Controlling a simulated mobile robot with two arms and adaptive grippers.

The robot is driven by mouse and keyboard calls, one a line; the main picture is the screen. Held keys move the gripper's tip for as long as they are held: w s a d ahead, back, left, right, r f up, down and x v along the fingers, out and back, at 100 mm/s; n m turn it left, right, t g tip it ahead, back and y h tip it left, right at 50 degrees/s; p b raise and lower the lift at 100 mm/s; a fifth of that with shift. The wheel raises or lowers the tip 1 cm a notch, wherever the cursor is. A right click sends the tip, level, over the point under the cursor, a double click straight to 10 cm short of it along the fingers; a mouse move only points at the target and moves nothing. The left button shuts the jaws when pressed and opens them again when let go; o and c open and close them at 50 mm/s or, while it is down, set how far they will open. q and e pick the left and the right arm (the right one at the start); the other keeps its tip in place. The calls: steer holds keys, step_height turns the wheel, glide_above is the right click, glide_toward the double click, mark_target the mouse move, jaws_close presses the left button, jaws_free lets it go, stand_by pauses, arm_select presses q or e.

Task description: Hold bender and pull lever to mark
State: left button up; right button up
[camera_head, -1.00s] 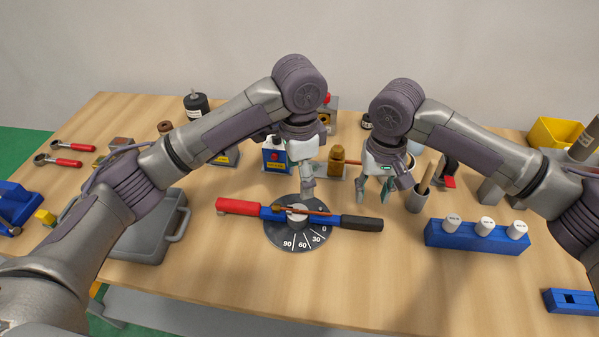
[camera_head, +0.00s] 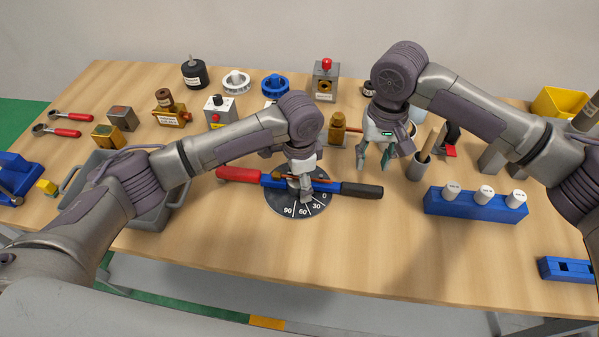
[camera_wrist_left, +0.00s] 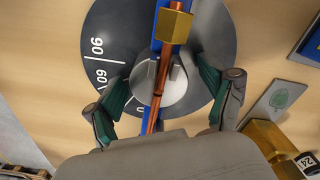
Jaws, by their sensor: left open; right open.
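The bender lies on the table, with a dark round dial (camera_head: 283,203) marked 0, 30, 60 and 90. A red handle (camera_head: 238,174) points left and a black handle (camera_head: 362,190) points right, joined by blue bars. A copper tube (camera_wrist_left: 168,70) with a brass-coloured block (camera_wrist_left: 173,25) runs over the hub (camera_wrist_left: 174,88). My left gripper (camera_head: 304,194) is over the dial; in the left wrist view its open fingers (camera_wrist_left: 165,103) straddle the hub and tube, contact unclear. My right gripper (camera_head: 374,164) is open and empty, above the table behind the black handle.
A blue block with white cylinders (camera_head: 475,207) stands to the right. A grey cup (camera_head: 419,165) holding a wooden handle is close to my right gripper. A grey case (camera_head: 150,213) lies under my left arm. The table in front of the dial is clear.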

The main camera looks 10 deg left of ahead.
arm_select(q)
steer(key=shift+c, duration=0.2)
jaws_close()
stand_by(0.3)
stand_by(0.4)
